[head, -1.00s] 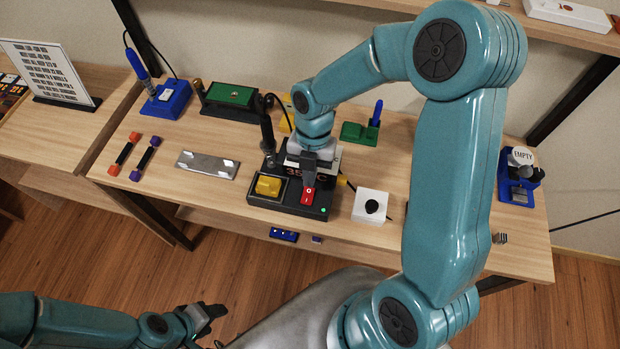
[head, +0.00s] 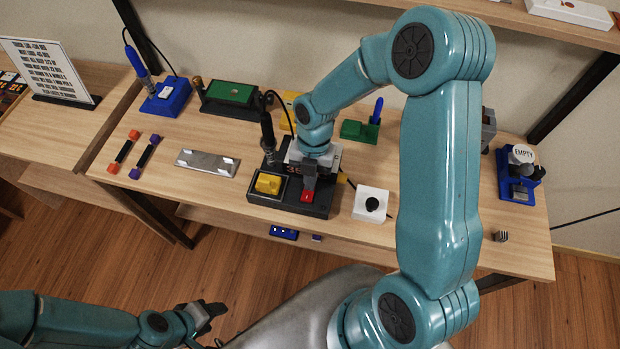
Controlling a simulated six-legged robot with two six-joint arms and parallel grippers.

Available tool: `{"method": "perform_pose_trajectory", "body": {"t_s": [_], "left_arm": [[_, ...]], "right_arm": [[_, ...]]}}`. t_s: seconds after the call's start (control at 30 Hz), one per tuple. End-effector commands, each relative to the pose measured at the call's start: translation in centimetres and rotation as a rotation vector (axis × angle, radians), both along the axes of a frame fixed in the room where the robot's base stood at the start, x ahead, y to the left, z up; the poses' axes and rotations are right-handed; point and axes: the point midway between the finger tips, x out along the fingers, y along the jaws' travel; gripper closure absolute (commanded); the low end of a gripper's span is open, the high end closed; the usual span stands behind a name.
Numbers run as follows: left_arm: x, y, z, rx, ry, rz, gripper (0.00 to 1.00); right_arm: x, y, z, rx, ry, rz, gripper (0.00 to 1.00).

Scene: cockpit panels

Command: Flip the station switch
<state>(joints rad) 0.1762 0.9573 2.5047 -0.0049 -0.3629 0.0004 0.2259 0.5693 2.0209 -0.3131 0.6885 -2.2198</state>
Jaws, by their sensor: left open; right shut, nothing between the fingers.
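The black soldering station (head: 290,207) stands near the front middle of the table. Its red switch (head: 307,196) is on the right of its front face, beside a yellow sponge (head: 269,184). My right gripper (head: 308,188) is shut and empty, pointing down with its fingertips at the upper edge of the red switch. They seem to touch it, and they hide part of it. No green light shows on the station. My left gripper (head: 212,314) is open and empty, low in the picture, away from the table.
An iron stands in its holder (head: 267,140) at the station's back left. A metal plate (head: 207,163) lies to the left. A blue holder marked EMPTY (head: 519,176) is at the far right.

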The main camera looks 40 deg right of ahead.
Motion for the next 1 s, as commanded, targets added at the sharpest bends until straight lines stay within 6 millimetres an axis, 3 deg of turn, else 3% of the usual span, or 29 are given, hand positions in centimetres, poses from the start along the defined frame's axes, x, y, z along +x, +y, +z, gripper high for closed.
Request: {"method": "perform_pose_trajectory", "body": {"t_s": [0.83,1.0], "left_arm": [[0.0,0.0,0.3,0.000,0.000,0.000,0.45],[0.0,0.0,1.1,0.000,0.000,0.000,0.45]], "right_arm": [[-1.0,1.2,0.7,0.000,0.000,0.001,1.00],[-0.9,1.6,1.8,0.000,0.000,0.002,1.00]]}}
